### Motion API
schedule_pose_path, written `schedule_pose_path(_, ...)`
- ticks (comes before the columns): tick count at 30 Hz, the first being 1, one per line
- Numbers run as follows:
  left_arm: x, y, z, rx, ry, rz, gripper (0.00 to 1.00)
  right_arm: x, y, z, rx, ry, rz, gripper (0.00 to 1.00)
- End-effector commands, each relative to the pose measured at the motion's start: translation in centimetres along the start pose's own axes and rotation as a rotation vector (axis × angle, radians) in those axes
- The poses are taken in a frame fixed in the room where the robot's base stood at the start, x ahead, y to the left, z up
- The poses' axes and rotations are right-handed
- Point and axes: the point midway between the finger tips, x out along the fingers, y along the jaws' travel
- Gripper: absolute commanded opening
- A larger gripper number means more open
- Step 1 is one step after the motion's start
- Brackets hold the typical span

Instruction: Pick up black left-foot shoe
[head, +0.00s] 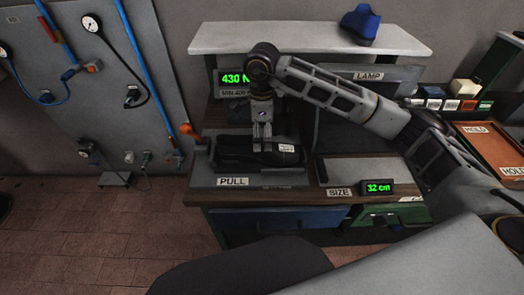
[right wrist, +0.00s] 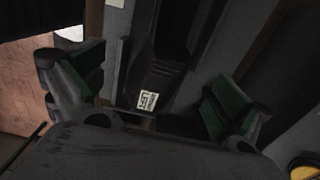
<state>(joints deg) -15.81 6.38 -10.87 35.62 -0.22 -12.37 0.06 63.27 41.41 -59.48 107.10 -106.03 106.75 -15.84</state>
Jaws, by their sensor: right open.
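A black shoe (head: 240,153) with a white label lies on the press bed, low and lengthwise across it. My right gripper (head: 262,143) points down over the shoe, close above it or around it; the head view does not settle which. In the right wrist view the shoe (right wrist: 165,68) with its label lies between the two spread, green-padded fingers of my right gripper (right wrist: 155,80). A gap shows on each side, and the fingers are open and not closed on the shoe. Part of the shoe is hidden behind the gripper. My left gripper is not in view.
A blue shoe (head: 360,24) stands on the pale shelf (head: 300,38) above. A green 430 N display (head: 234,78) is behind the gripper. An orange-knobbed lever (head: 188,130) stands left of the shoe. A 32 cm display (head: 378,187) and orange tray (head: 492,146) are to the right.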

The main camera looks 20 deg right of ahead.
Motion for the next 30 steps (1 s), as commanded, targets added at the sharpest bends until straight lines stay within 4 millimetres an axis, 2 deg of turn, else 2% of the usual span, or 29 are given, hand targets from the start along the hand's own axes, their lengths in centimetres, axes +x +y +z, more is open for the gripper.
schedule_pose_path(6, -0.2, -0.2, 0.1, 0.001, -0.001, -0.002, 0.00, 1.9, 0.0, 0.0, 0.000, 0.000, 0.000, 1.00)
schedule_pose_path(19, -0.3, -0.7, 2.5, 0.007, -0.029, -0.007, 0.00, 2.2, 0.0, 0.0, 0.000, 0.000, 0.000, 1.00)
schedule_pose_path(23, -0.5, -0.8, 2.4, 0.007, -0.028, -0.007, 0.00, 2.8, -0.1, 0.0, 0.000, 0.000, 0.002, 1.00)
schedule_pose_path(30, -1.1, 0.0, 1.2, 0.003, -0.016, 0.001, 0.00, 5.2, -0.6, -0.1, 0.000, 0.001, 0.003, 1.00)
